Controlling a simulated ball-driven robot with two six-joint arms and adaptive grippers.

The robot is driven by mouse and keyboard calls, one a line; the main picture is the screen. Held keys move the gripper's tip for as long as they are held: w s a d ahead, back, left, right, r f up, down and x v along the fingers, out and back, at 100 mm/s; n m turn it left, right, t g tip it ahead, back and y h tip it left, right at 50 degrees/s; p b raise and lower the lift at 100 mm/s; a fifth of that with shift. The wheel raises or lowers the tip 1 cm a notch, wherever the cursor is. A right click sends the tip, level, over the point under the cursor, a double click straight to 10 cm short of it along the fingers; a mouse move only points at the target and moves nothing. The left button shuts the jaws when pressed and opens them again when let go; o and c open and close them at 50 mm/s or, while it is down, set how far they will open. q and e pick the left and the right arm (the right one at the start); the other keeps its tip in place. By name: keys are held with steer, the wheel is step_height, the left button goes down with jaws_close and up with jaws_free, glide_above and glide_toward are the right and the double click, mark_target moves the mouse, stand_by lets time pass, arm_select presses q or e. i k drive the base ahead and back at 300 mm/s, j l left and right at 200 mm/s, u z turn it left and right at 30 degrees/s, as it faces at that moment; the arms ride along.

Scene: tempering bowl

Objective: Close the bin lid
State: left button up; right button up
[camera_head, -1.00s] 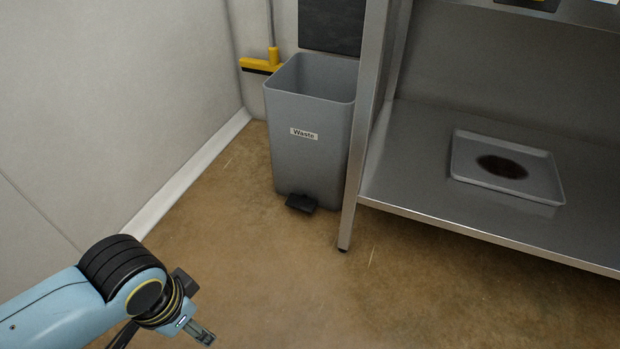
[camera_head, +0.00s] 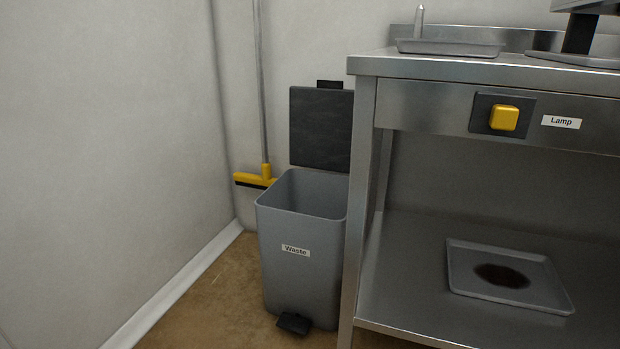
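The grey waste bin (camera_head: 300,265) stands on the floor between the left wall and the steel table, with a "Waste" label on its front. Its dark lid (camera_head: 321,128) stands upright behind the opening, so the bin is open. A black pedal (camera_head: 293,323) sticks out at the bin's front base. Neither of my grippers is in view.
The steel table (camera_head: 355,240) stands close to the bin's right side. Its lower shelf holds a grey tray (camera_head: 456,268) with a dark patch. A yellow lamp button (camera_head: 504,118) is on the table front.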

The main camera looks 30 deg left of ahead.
mark_target(320, 118)
steer(key=i+j+u, duration=0.1)
steer(key=i+u, duration=0.25)
steer(key=i+j+u, duration=0.1)
steer(key=u, duration=0.25)
steer(key=i+j+u, duration=0.15)
steer(key=j, duration=0.2)
